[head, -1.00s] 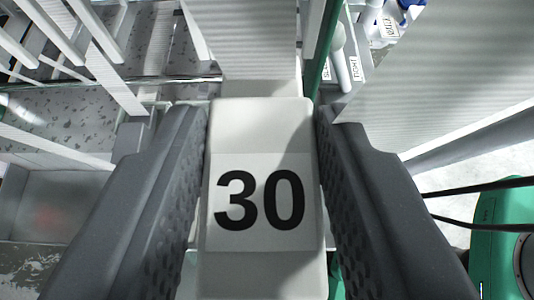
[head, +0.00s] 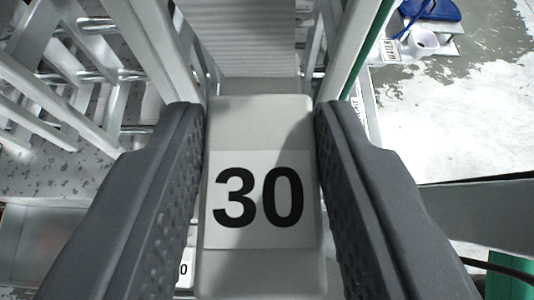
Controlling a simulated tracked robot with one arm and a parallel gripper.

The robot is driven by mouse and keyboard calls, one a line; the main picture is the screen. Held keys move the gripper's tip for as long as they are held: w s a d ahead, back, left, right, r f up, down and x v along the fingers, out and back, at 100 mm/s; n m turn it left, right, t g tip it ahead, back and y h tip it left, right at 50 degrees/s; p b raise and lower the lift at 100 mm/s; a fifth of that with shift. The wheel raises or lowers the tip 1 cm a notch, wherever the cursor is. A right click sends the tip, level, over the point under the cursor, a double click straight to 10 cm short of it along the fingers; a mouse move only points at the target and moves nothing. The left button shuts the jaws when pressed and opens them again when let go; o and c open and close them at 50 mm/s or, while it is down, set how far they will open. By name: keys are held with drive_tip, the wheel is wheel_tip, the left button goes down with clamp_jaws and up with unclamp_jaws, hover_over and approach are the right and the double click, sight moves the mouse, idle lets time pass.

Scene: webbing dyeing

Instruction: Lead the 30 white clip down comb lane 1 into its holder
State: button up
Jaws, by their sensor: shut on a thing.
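The white clip (head: 262,125) with a black "30" on its label fills the middle of the head view. My gripper (head: 262,190) is shut on it, with one dark grey textured finger along each side. A pale ribbed webbing band (head: 248,40) runs away from the clip's far end. Light grey bars (head: 142,45) stand on the left of the band, and a further bar with a green edge (head: 358,45) stands on its right. I cannot tell which comb lane this is. The holder cannot be made out.
Metal frame bars and cross rods (head: 95,22) crowd the left. Part of a small white label (head: 185,268) ending in "0" shows below the left finger. At the upper right are a blue item (head: 432,10) and a white cup-like thing (head: 424,41) over a wet-patched floor (head: 450,110).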

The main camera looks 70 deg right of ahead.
sight(264, 94)
drive_tip(key=shift+w+d+r+p, duration=0.1)
drive_tip(key=shift+w+d+p, duration=0.15)
drive_tip(key=shift+d+p, duration=0.4)
drive_tip(key=shift+w+d+r+p, duration=0.1)
drive_tip(key=shift+w+d+p, duration=0.1)
drive_tip(key=shift+d, duration=0.7)
drive_tip(key=shift+d+f, duration=0.15)
drive_tip(key=shift+f, duration=0.2)
drive_tip(key=f+b, duration=0.5)
drive_tip(key=f, duration=0.2)
drive_tip(key=f+b, duration=0.5)
drive_tip(key=f, duration=0.3)
drive_tip(key=f+b, duration=0.5)
drive_tip(key=f, duration=0.3)
drive_tip(key=shift+w+f, duration=0.1)
drive_tip(key=shift+w, duration=0.15)
drive_tip(key=o, duration=1.1)
